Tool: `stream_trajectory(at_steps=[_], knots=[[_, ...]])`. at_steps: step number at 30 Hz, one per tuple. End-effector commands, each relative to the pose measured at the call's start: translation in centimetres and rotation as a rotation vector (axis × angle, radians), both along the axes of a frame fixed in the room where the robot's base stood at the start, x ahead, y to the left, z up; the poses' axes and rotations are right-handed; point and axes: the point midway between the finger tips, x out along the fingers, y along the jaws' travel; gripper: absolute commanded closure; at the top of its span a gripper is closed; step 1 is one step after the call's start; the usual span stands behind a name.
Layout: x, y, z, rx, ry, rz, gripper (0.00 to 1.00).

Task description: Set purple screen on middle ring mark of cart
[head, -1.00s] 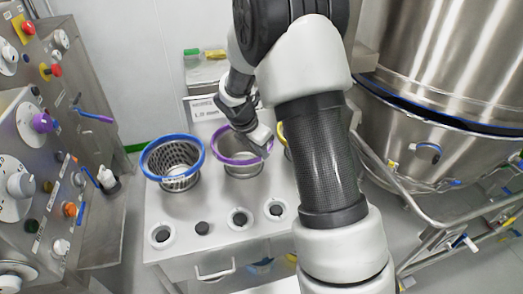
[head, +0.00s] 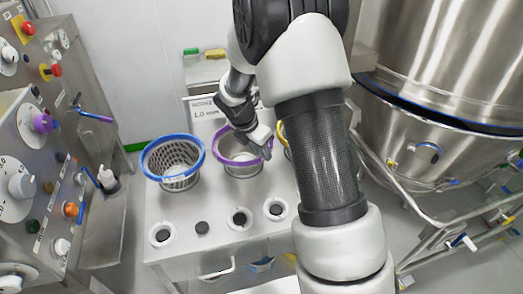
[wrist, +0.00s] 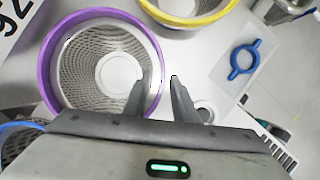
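The purple screen (head: 223,155) is a mesh basket with a purple rim. It stands upright on the steel cart (head: 190,260), between the blue and yellow screens. In the wrist view the purple screen (wrist: 50,60) fills the left side, seen from above into its round bottom. My gripper (wrist: 159,82) is at the rim's right side. One finger is inside the rim and the other outside, with a gap between them. In the head view my gripper (head: 262,150) partly covers the rim's right side. I cannot make out a middle ring mark for certain.
The blue screen (head: 174,180) stands at the left. The yellow screen (wrist: 196,20) is close on the right, mostly behind my arm in the head view. White-ringed round fittings (head: 240,218) line the cart's front. A control panel (head: 30,150) stands left, a large steel vessel (head: 440,60) right.

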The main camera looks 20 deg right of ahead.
Motion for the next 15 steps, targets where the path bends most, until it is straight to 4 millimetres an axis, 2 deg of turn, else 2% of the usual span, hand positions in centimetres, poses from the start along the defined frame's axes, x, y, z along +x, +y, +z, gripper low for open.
stream_trajectory(at_steps=[5, 15], knots=[[-0.3, 0.8, 2.3, 0.002, -0.005, 0.002, 0.75], [-1.9, 3.5, 9.9, 0.001, -0.007, 0.002, 0.75]])
